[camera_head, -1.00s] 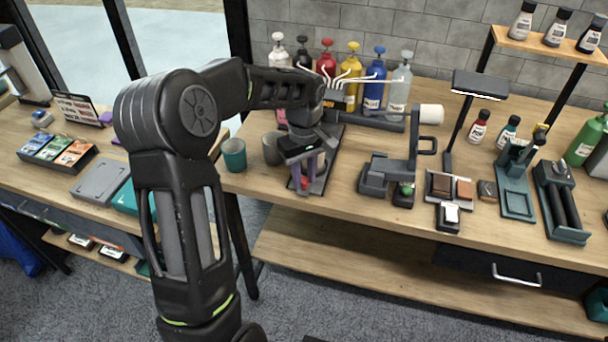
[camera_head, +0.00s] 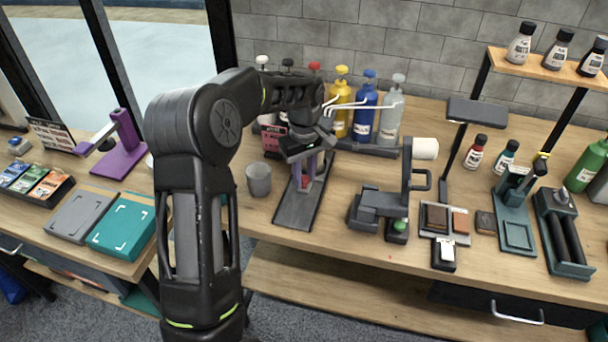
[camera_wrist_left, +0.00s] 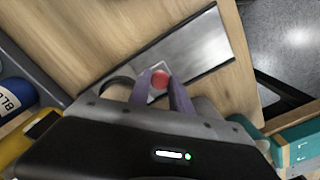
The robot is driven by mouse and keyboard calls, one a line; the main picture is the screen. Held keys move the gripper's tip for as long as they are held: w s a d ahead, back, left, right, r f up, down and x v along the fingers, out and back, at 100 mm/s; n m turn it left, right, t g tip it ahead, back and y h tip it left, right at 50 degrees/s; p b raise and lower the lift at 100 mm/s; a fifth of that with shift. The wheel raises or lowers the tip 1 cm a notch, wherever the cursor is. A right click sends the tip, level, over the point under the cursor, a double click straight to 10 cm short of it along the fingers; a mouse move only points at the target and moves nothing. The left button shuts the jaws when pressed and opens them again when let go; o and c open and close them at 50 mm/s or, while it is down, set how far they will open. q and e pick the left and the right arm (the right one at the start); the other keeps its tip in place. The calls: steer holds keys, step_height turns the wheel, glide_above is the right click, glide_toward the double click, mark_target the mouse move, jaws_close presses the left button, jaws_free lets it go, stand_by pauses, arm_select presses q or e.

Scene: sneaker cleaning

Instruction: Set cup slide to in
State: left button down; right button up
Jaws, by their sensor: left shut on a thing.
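The cup slide is a flat grey metal plate (camera_head: 293,212) on the workbench, running from the front edge back toward the bottles. A red knob (camera_head: 305,182) stands over it about midway along. My left gripper (camera_head: 305,172) comes down from above with its purple fingers on either side of the knob, shut on it. In the left wrist view the round red knob (camera_wrist_left: 160,80) shows between the two fingertips, with bare plate (camera_wrist_left: 195,52) beyond. A dark ring (camera_wrist_left: 118,84) shows beside the fingers. My right gripper is not in view.
A grey cup (camera_head: 259,180) stands left of the plate. Pump bottles (camera_head: 363,110) stand in a row behind. A dark press-like device (camera_head: 385,205) with a white roll is to the right. My left arm covers the bench's left end.

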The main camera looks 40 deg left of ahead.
arm_select(q)
steer(key=shift+s+r, duration=0.1)
steer(key=shift+s, duration=0.05)
steer(key=c, duration=1.2)
jaws_free()
steer(key=shift+o, duration=0.2)
steer(key=shift+r+b, duration=0.4)
steer(key=shift+r, duration=3.45)
